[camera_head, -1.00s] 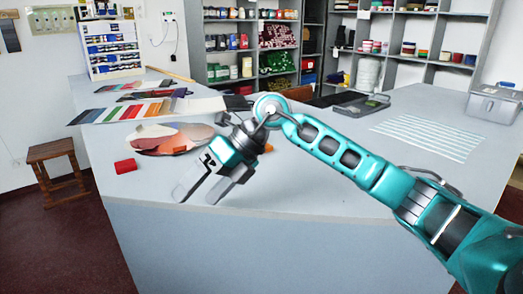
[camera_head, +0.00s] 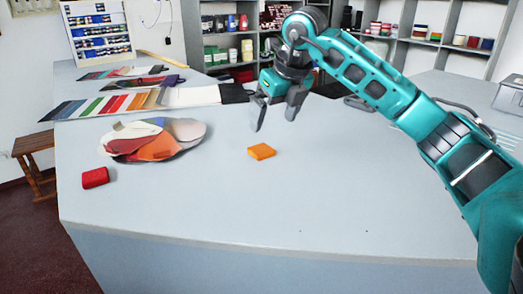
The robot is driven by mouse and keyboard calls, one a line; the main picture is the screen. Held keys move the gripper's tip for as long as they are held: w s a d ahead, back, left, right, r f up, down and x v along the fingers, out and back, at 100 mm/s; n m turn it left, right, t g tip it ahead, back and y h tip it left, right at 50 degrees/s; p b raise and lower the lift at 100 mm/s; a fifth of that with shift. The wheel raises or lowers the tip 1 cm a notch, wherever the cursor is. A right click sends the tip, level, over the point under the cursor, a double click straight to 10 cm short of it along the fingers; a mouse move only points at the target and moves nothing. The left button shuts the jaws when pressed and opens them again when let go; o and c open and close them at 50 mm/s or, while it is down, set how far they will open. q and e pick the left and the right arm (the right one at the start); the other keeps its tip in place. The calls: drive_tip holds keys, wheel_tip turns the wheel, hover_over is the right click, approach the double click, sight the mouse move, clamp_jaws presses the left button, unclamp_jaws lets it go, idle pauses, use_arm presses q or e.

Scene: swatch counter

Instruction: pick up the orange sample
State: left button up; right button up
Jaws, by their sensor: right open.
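The orange sample (camera_head: 261,152) is a small flat block lying on the grey counter (camera_head: 330,210), right of the round fan of swatches. My right gripper (camera_head: 275,123) is open and empty, its fingers pointing down. It appears beyond the orange sample in the picture and apart from it; its exact height over the counter is hard to judge. The whole orange sample shows, with nothing in front of it. My left gripper is not in the picture.
A red block (camera_head: 95,178) lies near the counter's left edge. A round swatch fan (camera_head: 155,139) and striped colour cards (camera_head: 110,104) lie behind it. A grey bin (camera_head: 509,96) stands at the far right. The front of the counter is clear.

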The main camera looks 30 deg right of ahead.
sight(262, 149)
drive_tip(key=x, duration=0.9)
drive_tip(key=shift+w+f+b, duration=0.3)
drive_tip(key=shift+f, duration=0.05)
drive_tip(key=c, duration=1.1)
drive_tip(key=shift+r, duration=0.2)
